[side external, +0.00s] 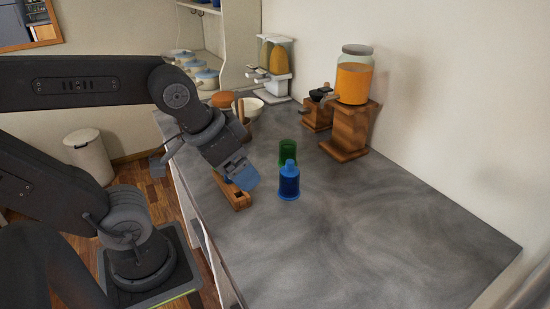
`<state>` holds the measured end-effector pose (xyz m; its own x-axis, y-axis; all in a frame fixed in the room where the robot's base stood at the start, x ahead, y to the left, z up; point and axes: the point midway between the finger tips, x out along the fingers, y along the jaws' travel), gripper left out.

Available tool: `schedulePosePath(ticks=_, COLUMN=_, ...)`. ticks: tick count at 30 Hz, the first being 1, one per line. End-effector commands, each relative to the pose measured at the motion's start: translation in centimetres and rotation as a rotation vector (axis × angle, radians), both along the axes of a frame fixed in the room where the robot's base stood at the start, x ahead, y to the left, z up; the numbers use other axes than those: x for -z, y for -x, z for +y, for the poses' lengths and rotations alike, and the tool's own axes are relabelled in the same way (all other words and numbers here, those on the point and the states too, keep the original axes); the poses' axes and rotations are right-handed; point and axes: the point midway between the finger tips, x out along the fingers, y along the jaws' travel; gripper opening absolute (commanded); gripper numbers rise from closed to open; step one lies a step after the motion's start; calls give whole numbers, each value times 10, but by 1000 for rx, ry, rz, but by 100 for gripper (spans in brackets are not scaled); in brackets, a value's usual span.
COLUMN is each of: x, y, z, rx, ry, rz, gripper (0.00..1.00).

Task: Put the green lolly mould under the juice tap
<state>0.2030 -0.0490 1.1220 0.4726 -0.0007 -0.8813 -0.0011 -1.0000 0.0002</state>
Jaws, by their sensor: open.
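The green lolly mould (287,151) stands upright on the grey counter, just behind a blue mould (289,184) that hides its lower part. The juice dispenser (354,85), a glass jar of orange juice, sits on a wooden stand (352,130) at the back right. Its tap (328,98) points left over the counter, right of and beyond the green mould. My gripper (245,180) is left of the two moulds, low over the counter, tilted down. It is open, with nothing seen in it; its fingers are hard to make out.
A wooden block (236,196) lies beneath my gripper. A small wooden grinder (317,112) stands left of the juice stand. A cereal dispenser (274,68) and bowls (246,106) are at the far end. The counter's near right is clear.

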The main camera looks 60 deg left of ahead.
Motion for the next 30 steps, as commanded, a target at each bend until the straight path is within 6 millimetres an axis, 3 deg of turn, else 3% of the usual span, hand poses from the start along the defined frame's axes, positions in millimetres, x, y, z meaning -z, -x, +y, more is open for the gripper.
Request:
schedulePosePath(ticks=5, x=0, y=-2, z=1, rx=-6, ry=-3, rz=-1, gripper=82)
schedulePosePath(ticks=8, x=3, y=-15, z=13, rx=-57, ry=-23, rz=-22, gripper=82)
schedulePosePath(ticks=11, x=11, y=-45, z=41, rx=-164, ry=-69, rz=-81, gripper=82)
schedulePosePath(ticks=15, x=28, y=-94, z=97, rx=-311, ry=-133, rz=-205, gripper=82)
schedulePosePath(ticks=21, x=57, y=-137, z=156, rx=-388, ry=-128, rz=-355, gripper=82)
schedulePosePath(ticks=25, x=69, y=-147, z=172, rx=-393, ry=-97, rz=-404, gripper=82)
schedulePosePath(ticks=30, x=76, y=-155, z=177, rx=-389, ry=-78, rz=-422, gripper=82)
